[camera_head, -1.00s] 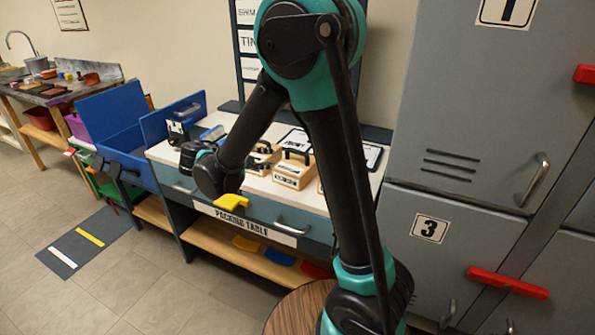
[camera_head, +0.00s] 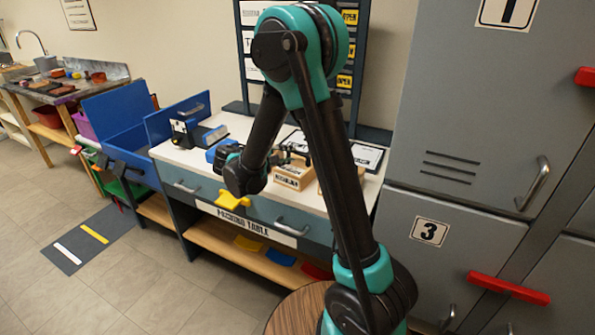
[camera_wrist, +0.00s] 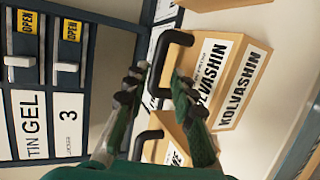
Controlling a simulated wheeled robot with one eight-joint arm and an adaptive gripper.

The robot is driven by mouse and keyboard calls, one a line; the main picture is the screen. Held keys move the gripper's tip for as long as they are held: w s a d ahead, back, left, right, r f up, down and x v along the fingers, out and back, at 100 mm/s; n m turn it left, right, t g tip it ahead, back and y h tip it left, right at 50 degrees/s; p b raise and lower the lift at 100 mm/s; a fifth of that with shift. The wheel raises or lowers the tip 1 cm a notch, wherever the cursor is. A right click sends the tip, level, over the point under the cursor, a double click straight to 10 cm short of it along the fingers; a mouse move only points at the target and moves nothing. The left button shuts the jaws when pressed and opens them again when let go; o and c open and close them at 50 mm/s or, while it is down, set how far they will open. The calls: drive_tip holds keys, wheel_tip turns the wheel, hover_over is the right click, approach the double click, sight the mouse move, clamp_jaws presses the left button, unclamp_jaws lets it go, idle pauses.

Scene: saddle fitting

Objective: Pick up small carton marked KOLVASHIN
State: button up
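The tan KOLVASHIN carton (camera_wrist: 203,77) fills the middle of the wrist view, with its name on two white labels and a black handle (camera_wrist: 157,62). My gripper (camera_wrist: 159,76) is open, its two dark fingers apart. The handle shows in line with the gap between them. The right finger overlaps the carton's near side, and I cannot tell whether it touches. In the head view my gripper is over the packing table (camera_head: 212,160) by the cartons. The lettering on the carton (camera_head: 293,174) there is too small to read.
Another handled carton (camera_wrist: 153,152) is close below the KOLVASHIN carton in the wrist view, and one more (camera_wrist: 215,4) is at the top edge. A board (camera_wrist: 65,85) with labels and switches is on the left. A blue bin (camera_head: 122,128) stands left of the table.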

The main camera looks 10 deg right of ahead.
sight(297, 153)
drive_tip(key=shift+x, duration=2.65)
drive_tip(key=shift+r, duration=0.1)
clamp_jaws()
